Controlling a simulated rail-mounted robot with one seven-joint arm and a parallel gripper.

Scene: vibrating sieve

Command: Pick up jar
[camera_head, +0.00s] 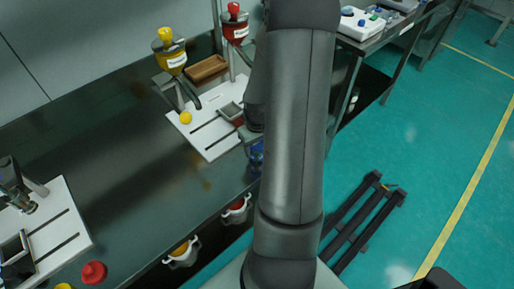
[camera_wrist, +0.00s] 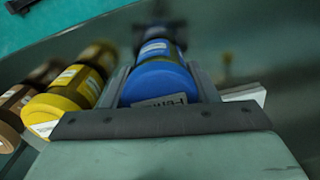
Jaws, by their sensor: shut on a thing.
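A jar with a blue lid (camera_wrist: 160,82) and a printed label sits between the two fingers of my gripper (camera_wrist: 160,90) in the wrist view. The fingers lie along both its sides and are shut on it. Blue also shows beside my arm at the table's front edge in the head view (camera_head: 257,156), partly hidden by the arm. My gripper's fingertips are hidden behind the arm there. Whether the jar is lifted is hard to tell.
In the head view, a white board (camera_head: 205,138) with yellow (camera_head: 171,55) and red (camera_head: 235,25) funnels stands behind. The dark table (camera_head: 120,140) has free room left of it.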

